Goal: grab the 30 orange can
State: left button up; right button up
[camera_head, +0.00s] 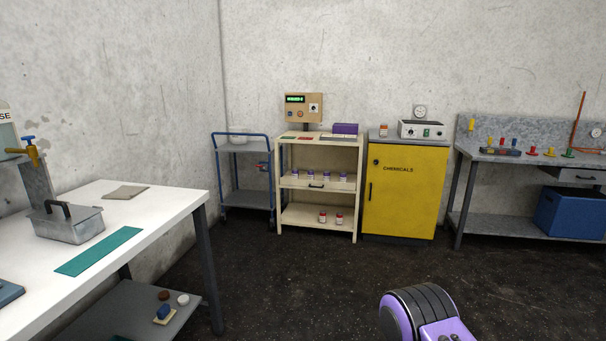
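A small can with orange-red and white on it (383,130) stands upright on top of the yellow cabinet, near its left front corner. Two more small cans with red and white, a left one (322,217) and a right one (339,219), stand on the bottom shelf of the cream rack. Any numbers on the cans are too small to read, so I cannot tell which one is the 30 can. Neither of my grippers is in view. A purple and black part at the bottom edge looks like my own arm, far from the cans.
The cream rack (287,181) holds several purple-white cans on its middle shelf. The yellow chemicals cabinet (405,205) is closed. A blue trolley (245,205) stands left, a grey bench (515,219) right. A white table (160,205) fills the left foreground. The dark floor (300,285) between is clear.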

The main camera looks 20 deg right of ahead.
aim_at(384, 131)
jog(key=z, duration=0.8)
jog(key=i, duration=2.05)
jog(key=z, duration=0.85)
jog(key=i, duration=2.75)
jog(key=u, duration=0.3)
